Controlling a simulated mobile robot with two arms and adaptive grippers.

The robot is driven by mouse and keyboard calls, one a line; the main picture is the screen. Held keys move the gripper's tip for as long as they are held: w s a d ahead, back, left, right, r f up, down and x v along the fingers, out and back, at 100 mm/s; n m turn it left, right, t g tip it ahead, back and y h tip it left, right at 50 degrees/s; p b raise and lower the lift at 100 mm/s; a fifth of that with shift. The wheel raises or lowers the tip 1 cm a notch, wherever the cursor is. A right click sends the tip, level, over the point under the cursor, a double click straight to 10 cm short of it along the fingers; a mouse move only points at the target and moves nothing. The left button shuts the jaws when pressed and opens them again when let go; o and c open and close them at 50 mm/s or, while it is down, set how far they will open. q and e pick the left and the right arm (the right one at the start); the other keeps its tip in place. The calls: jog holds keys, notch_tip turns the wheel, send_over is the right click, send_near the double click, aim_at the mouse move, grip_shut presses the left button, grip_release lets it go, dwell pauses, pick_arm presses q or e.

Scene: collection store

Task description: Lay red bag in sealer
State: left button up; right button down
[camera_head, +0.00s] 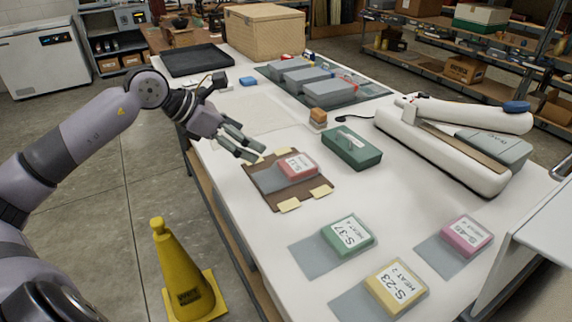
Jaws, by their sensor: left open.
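The red bag (298,166) lies flat on a brown mat (259,197), its clear grey part pointing left. The mat has several yellow tabs at its edges. My right gripper is out of view.
Green (348,236), yellow (396,288) and pink (466,237) bags lie near the front. A green box (351,148) stands between the mat and the sealer. A yellow cone (186,278) stands on the floor.

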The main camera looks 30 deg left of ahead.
pick_arm(q)
jog(key=p, duration=0.5)
send_near(295, 164)
jog(key=shift+w+d+f+n+y, duration=0.2)
jog(key=shift+w+d+f, duration=0.2)
jog(key=shift+f, duration=0.2)
jog(key=shift+w+d+f+n+y, duration=0.1)
jog(key=shift+w+d+f+y, duration=0.15)
jog(key=shift+w+f, duration=0.25)
jog(key=x, duration=0.2)
jog(key=p+x, duration=0.1)
jog(key=x, duration=0.2)
jog(key=shift+w+d+r, duration=0.15)
jog(key=shift+d+r, duration=0.05)
jog(key=shift+d, duration=0.05)
jog(key=shift+w+f, duration=0.15)
jog(key=shift+f, duration=0.1)
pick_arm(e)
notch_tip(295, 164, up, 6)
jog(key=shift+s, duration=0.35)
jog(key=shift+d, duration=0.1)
pick_arm(q)
jog(key=c, duration=1.4)
jog(key=shift+o, duration=0.2)
